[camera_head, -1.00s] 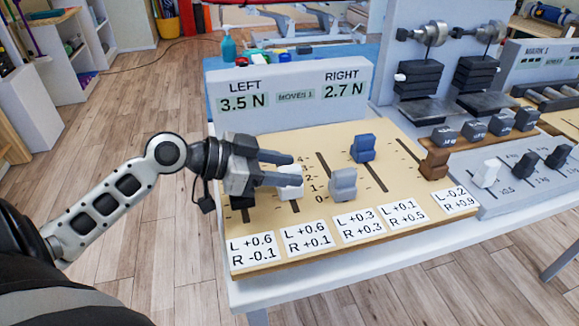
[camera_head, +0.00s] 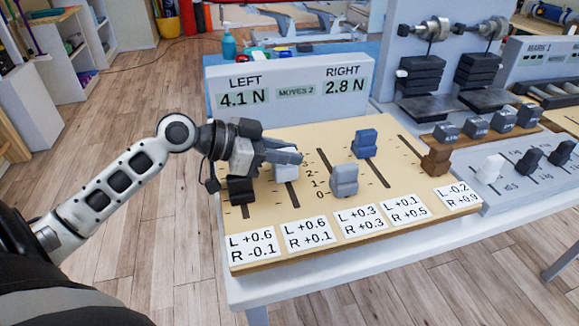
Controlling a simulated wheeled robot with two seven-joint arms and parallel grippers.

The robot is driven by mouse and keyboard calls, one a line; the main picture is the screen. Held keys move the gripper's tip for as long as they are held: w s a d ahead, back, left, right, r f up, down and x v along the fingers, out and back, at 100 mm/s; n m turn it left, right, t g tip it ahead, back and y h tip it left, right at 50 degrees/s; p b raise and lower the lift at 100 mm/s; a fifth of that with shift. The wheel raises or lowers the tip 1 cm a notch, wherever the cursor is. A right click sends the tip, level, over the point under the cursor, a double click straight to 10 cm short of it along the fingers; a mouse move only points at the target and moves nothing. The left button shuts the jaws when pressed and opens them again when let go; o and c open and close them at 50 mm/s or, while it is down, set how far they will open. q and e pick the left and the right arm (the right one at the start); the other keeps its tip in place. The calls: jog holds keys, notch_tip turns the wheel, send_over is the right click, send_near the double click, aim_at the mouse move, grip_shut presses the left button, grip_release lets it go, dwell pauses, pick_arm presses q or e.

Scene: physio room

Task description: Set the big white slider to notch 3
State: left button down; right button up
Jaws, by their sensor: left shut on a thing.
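The big white slider (camera_head: 287,172) sits in the second slot from the left on the tan board (camera_head: 275,258), above a card reading L +0.6, R +0.1. My left gripper (camera_head: 286,156) is shut on its knob, and the fingers hide its top. The printed scale (camera_head: 314,180) shows 0 to 3 to its right; the white slider's exact notch is hard to tell behind the fingers. The display (camera_head: 290,90) reads LEFT 4.1 N, RIGHT 2.8 N, MOVES 2. My right gripper is not in view.
A black slider (camera_head: 241,190) stands close on the left, under my gripper. A grey slider (camera_head: 344,181), a blue slider (camera_head: 365,143) and a brown slider (camera_head: 436,161) stand to the right. A smaller white slider (camera_head: 488,171) is on the grey panel at the right.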

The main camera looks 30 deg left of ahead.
pick_arm(q)
jog(key=shift+w+a+f, duration=0.15)
jog(key=shift+w+a, duration=0.45)
jog(key=shift+a, duration=0.1)
jog(key=shift+w+a+b, duration=0.2)
jog(key=shift+b, duration=0.1)
jog(key=c, duration=1.3)
grip_release()
jog(key=v, duration=1.6)
jog(key=shift+s+d+r, duration=0.1)
jog(key=shift+r, duration=0.1)
